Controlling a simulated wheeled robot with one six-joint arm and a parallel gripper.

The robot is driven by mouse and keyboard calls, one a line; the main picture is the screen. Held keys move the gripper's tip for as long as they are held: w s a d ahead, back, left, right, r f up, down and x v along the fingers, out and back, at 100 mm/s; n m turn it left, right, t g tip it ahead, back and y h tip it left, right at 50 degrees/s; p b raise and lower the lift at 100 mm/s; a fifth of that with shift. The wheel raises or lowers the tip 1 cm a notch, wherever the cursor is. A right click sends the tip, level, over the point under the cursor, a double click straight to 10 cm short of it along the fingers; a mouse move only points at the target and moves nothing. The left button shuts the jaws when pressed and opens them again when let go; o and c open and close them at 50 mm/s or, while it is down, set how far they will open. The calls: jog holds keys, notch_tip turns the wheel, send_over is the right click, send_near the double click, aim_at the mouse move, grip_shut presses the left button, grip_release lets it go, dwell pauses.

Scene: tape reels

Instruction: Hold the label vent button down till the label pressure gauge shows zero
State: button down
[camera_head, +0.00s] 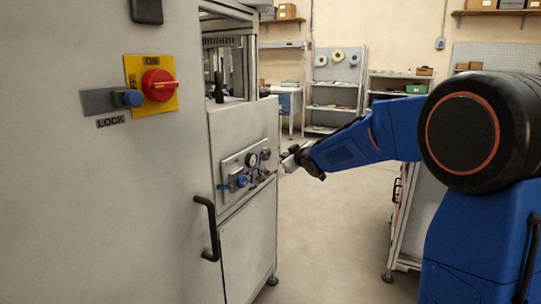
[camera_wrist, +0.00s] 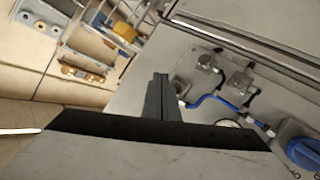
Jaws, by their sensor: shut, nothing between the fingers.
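The pneumatic panel (camera_head: 232,168) is on the side of the grey machine. It carries a round white gauge (camera_head: 252,160) and a blue knob (camera_head: 241,181). The gauge's needle and labels are too small to read. In the wrist view the blue knob (camera_wrist: 302,152) is at the right edge, and only part of the gauge's rim (camera_wrist: 228,123) shows. A small round fitting (camera_wrist: 181,86) lies beside my fingertips; I cannot tell whether it is the vent button. My gripper (camera_head: 286,158) is shut and empty, just right of the panel; its fingers (camera_wrist: 160,78) show in the wrist view. Contact cannot be seen.
Two grey fittings (camera_wrist: 207,62) and a blue hose (camera_wrist: 205,99) stick out from the panel near my fingers. A black door handle (camera_head: 207,228) and a red switch (camera_head: 159,85) are on the machine. The floor (camera_head: 335,235) beyond is clear.

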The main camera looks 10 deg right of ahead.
jog(key=shift+s+d, duration=0.7)
jog(key=shift+d, duration=0.25)
jog(key=s+d+f+m+g+h, duration=0.15)
jog(key=s+d, duration=0.25)
jog(key=s, duration=0.8)
jog(key=s+d+f+m+g+h, duration=0.1)
jog(key=s+d+m+g+h, duration=0.2)
jog(key=s, duration=0.9)
jog(key=s+f+m+g+y, duration=0.1)
jog(key=s+f, duration=0.4)
jog(key=s, duration=1)
jog(key=s+a+f+m+g, duration=0.1)
jog(key=s+f+g, duration=0.3)
jog(key=s, duration=1.1)
notch_tip(320, 180, down, 2)
jog(key=shift+s+m+y, duration=0.25)
jog(key=shift+m+y, duration=0.1)
jog(key=shift+m, duration=0.2)
